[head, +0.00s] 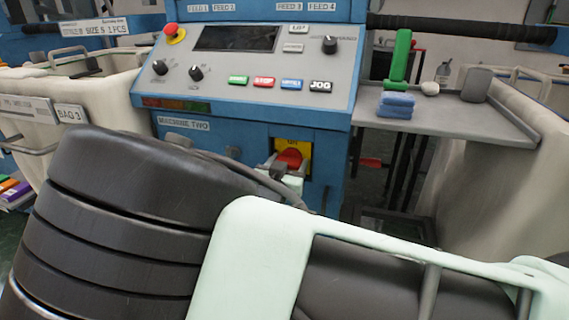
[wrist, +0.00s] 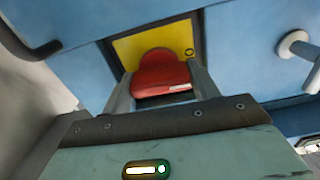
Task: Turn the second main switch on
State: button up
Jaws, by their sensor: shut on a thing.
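The main switch is a red knob (head: 290,158) on a yellow plate (head: 305,147), low on the front of the blue machine labelled MACHINE TWO. In the wrist view the red knob (wrist: 160,75) sits between my two fingers, in front of the yellow plate (wrist: 181,38). My gripper (wrist: 158,88) is shut on the knob, with one finger on each side. In the head view my gripper (head: 279,168) is at the knob and partly covers its lower left. A small pale mark shows on the knob's lower right in the wrist view.
Above is the control panel (head: 255,80) with a red stop button (head: 174,33), dials and coloured buttons. A grey side shelf (head: 450,118) at right holds blue cloths (head: 396,105) and a green thing (head: 400,58). A pale bin (head: 95,95) stands left.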

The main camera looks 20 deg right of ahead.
jog(key=m+b, duration=0.2)
jog(key=m, duration=0.4)
jog(key=shift+f, duration=0.15)
jog(key=m+b, duration=0.4)
jog(key=m, duration=0.1)
jog(key=shift+f+m, duration=0.1)
jog(key=shift+m, duration=0.2)
jog(key=m+b, duration=0.4)
jog(key=shift+m+b, duration=0.9)
jog(key=shift+b, duration=0.15)
jog(key=shift+r, duration=0.25)
jog(key=o, duration=0.7)
jog(key=p+v, duration=0.3)
jog(key=v, duration=1.4)
jog(key=shift+s+a, duration=0.15)
